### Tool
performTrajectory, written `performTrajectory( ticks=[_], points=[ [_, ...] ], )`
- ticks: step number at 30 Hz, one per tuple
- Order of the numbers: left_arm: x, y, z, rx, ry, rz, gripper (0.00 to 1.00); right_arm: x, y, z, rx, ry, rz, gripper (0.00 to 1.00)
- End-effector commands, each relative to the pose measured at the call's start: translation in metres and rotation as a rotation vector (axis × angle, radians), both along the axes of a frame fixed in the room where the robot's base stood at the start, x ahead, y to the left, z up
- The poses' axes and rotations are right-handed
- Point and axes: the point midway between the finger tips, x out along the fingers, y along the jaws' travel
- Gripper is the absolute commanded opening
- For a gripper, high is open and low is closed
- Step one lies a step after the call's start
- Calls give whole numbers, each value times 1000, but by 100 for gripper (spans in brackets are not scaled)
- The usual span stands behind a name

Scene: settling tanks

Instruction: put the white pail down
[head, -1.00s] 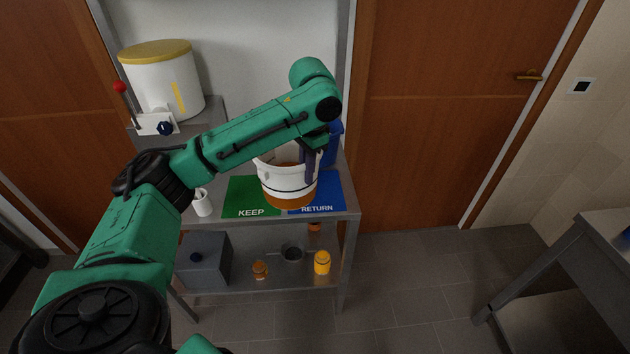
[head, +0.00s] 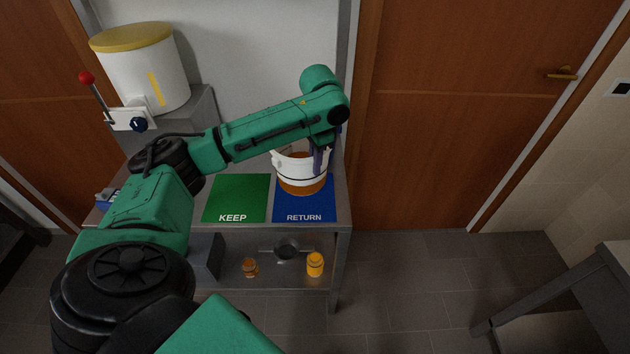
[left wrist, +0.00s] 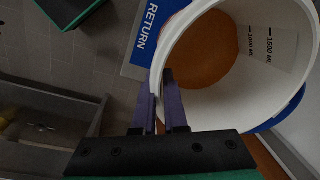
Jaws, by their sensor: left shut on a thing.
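The white pail (head: 301,170) has an orange-brown lower part and is at the blue RETURN mat (head: 305,205), over its back part. I cannot tell whether its base touches the mat. My left gripper (head: 320,158) is shut on the pail's rim at its right side. In the left wrist view the two purple fingers of the gripper (left wrist: 172,108) pinch the near rim of the pail (left wrist: 292,85). The inside shows dark volume marks and an orange-brown bottom. The RETURN mat also shows beside the pail in the left wrist view (left wrist: 148,35). My right gripper is not in view.
The green KEEP mat (head: 236,200) lies bare to the left of the blue one. A white tank with a yellow lid (head: 140,65) and a red-knobbed lever (head: 88,78) stands at the back left. Jars (head: 315,264) sit on the lower shelf.

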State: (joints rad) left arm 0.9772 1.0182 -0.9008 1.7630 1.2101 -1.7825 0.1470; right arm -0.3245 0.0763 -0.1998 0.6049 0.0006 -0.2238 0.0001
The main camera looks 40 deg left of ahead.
Motion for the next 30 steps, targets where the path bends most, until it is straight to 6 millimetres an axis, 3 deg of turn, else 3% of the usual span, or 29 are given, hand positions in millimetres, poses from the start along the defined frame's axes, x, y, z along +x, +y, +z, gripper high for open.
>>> performTrajectory(
  ticks=[9, 19, 21, 22, 30],
  points=[
    [0, 0, -56, 0, 1, 1, 0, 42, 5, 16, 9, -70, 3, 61],
    [1, 0, -66, 0, -2, 0, 0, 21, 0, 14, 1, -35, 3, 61],
    [1, 0, -67, 0, -2, 0, 33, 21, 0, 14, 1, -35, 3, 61],
    [1, 0, -67, 0, -1, 0, 40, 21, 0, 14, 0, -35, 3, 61],
    [1, 0, -66, 0, -2, 0, 40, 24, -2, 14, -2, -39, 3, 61]
  ],
)
